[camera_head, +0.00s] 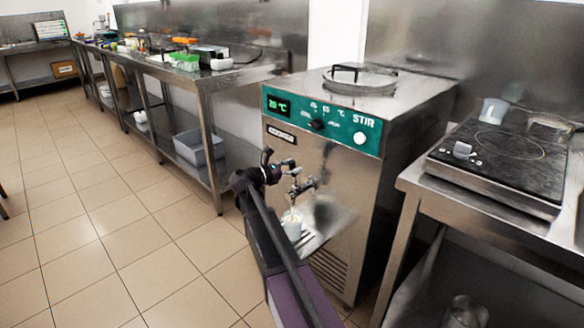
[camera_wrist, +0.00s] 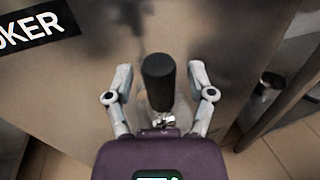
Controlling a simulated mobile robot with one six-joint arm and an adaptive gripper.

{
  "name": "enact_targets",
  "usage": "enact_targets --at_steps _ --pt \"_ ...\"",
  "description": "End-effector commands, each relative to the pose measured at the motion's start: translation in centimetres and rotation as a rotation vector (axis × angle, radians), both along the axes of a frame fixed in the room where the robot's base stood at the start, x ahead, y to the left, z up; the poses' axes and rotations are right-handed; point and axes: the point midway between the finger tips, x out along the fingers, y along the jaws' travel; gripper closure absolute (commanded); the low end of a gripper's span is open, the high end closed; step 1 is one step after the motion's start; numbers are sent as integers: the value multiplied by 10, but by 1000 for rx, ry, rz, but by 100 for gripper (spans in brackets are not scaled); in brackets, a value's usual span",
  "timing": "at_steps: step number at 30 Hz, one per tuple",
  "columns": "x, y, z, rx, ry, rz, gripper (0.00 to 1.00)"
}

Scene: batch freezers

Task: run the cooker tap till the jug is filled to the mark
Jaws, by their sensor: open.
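The cooker (camera_head: 350,240) is a steel cabinet with a green STIR panel showing 20 °C. Its metal tap (camera_head: 303,186) sticks out of the front. A small pale jug (camera_head: 292,224) stands below the tap on the drip shelf, partly hidden by my arm. Its mark, its level and any flow are too small to make out. My gripper (camera_head: 280,165) is at the tap. In the wrist view my gripper (camera_wrist: 160,72) is open, its two fingers on either side of the black tap handle (camera_wrist: 158,84), with gaps showing on both sides.
A steel bench (camera_head: 215,82) with several items runs behind to the left, with a grey bin (camera_head: 198,148) on its lower shelf. A table with a black hob (camera_head: 500,150) stands close on the right. The tiled floor at left is clear.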

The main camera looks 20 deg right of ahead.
Motion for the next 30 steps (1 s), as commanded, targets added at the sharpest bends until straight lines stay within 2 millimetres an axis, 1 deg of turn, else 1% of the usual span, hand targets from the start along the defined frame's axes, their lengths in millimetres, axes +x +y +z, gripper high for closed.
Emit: enact_targets --at_steps 2,5,6,8,9,10,19,30 --pt "0 0 0 0 0 0 30" --pt "0 0 0 0 0 0 56" --pt "0 0 0 0 0 0 68" --pt "0 0 0 0 0 0 86" --pt "0 0 0 0 0 0 98" --pt "0 0 0 0 0 0 100" --pt "1 -2 2 17 6 -1 100" --pt "6 -16 6 152 55 -1 100"
